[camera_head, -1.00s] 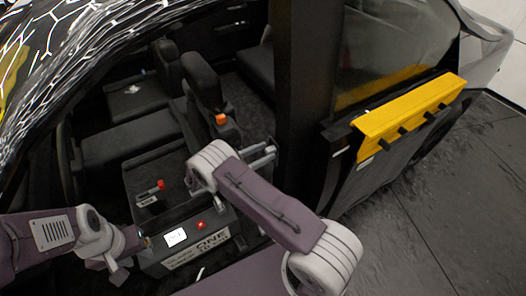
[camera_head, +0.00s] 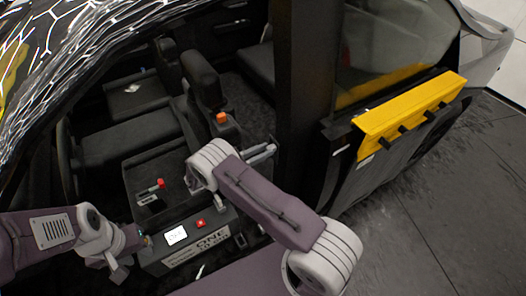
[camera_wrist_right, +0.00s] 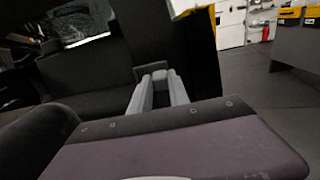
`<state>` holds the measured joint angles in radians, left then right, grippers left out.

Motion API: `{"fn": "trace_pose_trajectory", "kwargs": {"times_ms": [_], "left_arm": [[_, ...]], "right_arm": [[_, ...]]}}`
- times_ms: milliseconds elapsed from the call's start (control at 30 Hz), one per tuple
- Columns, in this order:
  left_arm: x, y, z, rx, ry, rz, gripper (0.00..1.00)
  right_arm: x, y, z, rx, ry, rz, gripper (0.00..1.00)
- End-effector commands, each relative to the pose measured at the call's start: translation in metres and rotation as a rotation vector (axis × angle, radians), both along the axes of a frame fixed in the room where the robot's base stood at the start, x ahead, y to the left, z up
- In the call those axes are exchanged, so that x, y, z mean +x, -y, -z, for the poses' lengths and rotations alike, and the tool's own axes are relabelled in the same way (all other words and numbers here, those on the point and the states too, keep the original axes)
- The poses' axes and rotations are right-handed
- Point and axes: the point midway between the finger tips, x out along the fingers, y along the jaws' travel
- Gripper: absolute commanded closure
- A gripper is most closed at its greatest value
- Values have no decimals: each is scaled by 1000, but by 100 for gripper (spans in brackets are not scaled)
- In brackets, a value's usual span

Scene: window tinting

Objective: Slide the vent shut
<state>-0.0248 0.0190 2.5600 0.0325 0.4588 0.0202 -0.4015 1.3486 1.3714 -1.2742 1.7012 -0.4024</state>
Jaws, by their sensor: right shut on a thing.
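I cannot make out the vent for certain in either view. My right gripper (camera_head: 262,152) reaches to the dark pillar (camera_head: 305,90) at the edge of the car's open door space. In the right wrist view its two grey fingers (camera_wrist_right: 160,88) point at the dark pillar, close together. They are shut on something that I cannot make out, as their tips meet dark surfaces. My left gripper (camera_head: 140,238) is low at the left, beside a dark box with a small lit screen (camera_head: 176,235). Its fingers are too small and hidden to read.
Dark car seats (camera_head: 203,80) fill the cabin. A red-tipped lever (camera_head: 160,184) and an orange knob (camera_head: 221,117) stand near my right arm. A yellow holder (camera_head: 410,110) hangs on the door at the right. Free floor (camera_head: 450,210) lies beyond it.

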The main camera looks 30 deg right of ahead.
Motion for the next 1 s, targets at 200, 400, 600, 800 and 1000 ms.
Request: {"fn": "trace_pose_trajectory", "kwargs": {"times_ms": [200,400,600,800,1000], "left_arm": [[0,0,0,0,0,0,64],[0,0,0,0,0,0,64],[0,0,0,0,0,0,64],[0,0,0,0,0,0,64],[0,0,21,0,0,0,64]], "right_arm": [[0,0,0,0,1,0,100],[0,0,0,0,1,0,100],[0,0,0,0,1,0,100],[0,0,0,0,1,0,100],[0,0,23,0,1,0,100]]}}
